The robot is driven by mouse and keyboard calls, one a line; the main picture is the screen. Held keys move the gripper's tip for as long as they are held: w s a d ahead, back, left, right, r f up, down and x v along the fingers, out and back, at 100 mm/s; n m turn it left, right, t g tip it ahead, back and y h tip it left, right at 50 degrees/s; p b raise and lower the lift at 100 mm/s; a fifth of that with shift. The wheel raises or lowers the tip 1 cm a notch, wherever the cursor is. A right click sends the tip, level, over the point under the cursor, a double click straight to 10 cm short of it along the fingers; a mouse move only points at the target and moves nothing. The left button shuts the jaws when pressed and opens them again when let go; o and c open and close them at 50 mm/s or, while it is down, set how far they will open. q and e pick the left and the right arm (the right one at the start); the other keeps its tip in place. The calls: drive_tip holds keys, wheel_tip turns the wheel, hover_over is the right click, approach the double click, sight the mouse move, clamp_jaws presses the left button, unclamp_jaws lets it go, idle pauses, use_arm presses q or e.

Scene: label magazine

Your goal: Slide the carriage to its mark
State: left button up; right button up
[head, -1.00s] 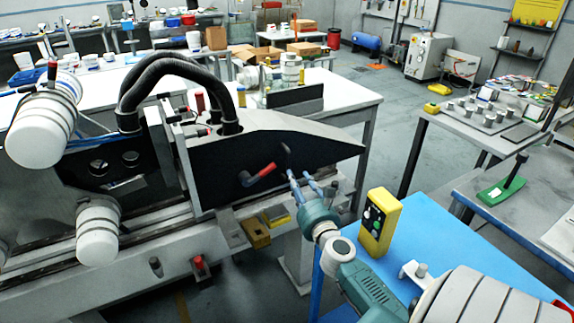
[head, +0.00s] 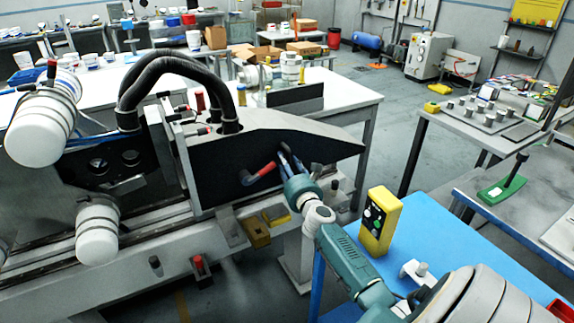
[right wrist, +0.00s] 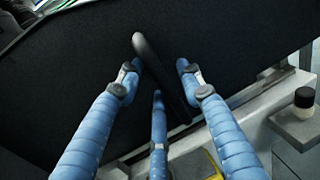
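The carriage (head: 225,155) is a large dark-sided, pointed body on the machine's rail (head: 130,227). A short black handle (right wrist: 152,60) stands out from its dark face in the right wrist view. My right gripper (head: 284,157) is at this face, and its blue fingers are spread on both sides of the handle. In the right wrist view the right gripper (right wrist: 158,75) shows gaps between fingers and handle, with a third finger below. I cannot pick out the mark for certain. My left gripper is not in view.
A red-ended lever (head: 260,173) sits on the face left of the right gripper. A yellow block (head: 256,232) is on the rail's front. A yellow button box (head: 380,222) stands on the blue table (head: 440,240), near my right arm. Grey floor is open behind.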

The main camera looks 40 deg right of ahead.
clamp_jaws()
drive_tip(key=shift+d, duration=0.1)
